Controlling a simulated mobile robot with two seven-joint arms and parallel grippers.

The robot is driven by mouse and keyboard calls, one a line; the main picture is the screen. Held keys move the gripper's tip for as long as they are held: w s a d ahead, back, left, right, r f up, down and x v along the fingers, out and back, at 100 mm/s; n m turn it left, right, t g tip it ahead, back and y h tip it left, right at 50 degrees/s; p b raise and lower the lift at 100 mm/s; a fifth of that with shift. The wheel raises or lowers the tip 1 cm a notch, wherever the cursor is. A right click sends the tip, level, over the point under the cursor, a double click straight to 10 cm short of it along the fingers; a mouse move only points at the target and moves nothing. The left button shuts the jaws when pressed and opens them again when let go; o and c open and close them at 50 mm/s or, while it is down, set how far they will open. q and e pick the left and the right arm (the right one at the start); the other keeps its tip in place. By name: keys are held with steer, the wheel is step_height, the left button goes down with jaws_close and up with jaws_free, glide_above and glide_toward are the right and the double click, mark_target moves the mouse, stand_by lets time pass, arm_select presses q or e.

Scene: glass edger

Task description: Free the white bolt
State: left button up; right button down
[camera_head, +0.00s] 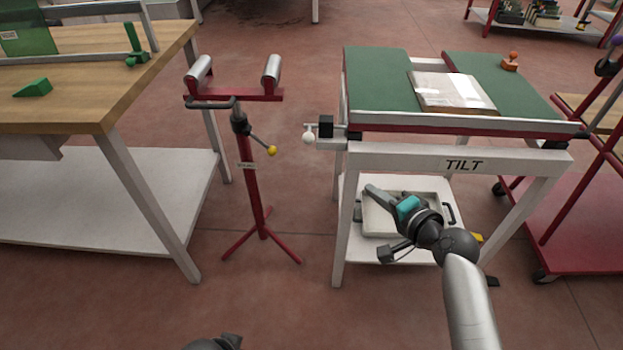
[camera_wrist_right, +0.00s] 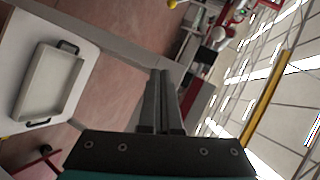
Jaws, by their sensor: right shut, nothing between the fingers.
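The white bolt (camera_head: 308,138) shows as a round white knob at the left end of a small bracket with a black block, on the left side of the green-topped TILT table (camera_head: 375,75). My right gripper (camera_head: 370,190) is in front of the table, below and to the right of the bolt and apart from it. Its fingers are together and empty, as the right wrist view (camera_wrist_right: 161,74) also shows. Only a dark piece, perhaps of my left gripper (camera_head: 228,341), shows at the bottom edge; its fingers cannot be made out.
A red roller stand (camera_head: 246,170) with a yellow-knobbed lever (camera_head: 271,150) stands left of the bolt. A wooden workbench (camera_head: 95,100) is further left. A pale tray (camera_head: 380,225) lies on the table's lower shelf. A wrapped pane (camera_head: 450,92) lies on the green top. A red cart (camera_head: 580,230) stands right.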

arm_select(q)
steer(key=w+r+b, duration=0.1)
steer(key=b, duration=0.2)
steer(key=shift+r, duration=0.15)
arm_select(e)
step_height(320, 180, up, 7)
steer(key=a+t+y, duration=0.1)
steer(key=y, duration=0.1)
steer(key=shift+w+a+r+t, duration=0.15)
steer(key=shift+w+a+t, duration=0.05)
steer(key=shift+w+t, duration=0.2)
